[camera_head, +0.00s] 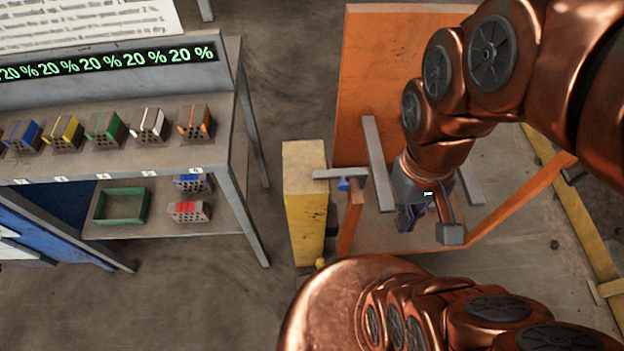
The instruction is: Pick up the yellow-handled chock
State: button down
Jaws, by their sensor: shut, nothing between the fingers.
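No chock shows clearly enough to name for sure. A small yellow knob-like piece (320,263) shows low at the foot of the yellow post; whatever it belongs to is mostly hidden. A perforated brick with a yellow stripe (65,132) stands on the upper shelf at left, between similar blue-striped and green-striped bricks. My gripper (408,219) points down over the orange frame, right of the post and far from the shelf. It is shut and empty.
An orange frame with a tall panel (380,60) stands under my arm, with grey bars on it. The yellow post (304,205) stands at its left. The grey rack (225,120) holds several bricks and a green tray (121,206). Floor is clear between rack and post.

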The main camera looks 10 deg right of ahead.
aim_at(321, 263)
jog(key=k, duration=0.95)
jog(key=z, duration=1.25)
jog(key=k, duration=1.55)
jog(key=u, duration=1.8)
jog(key=i, duration=0.5)
jog(key=z, duration=0.05)
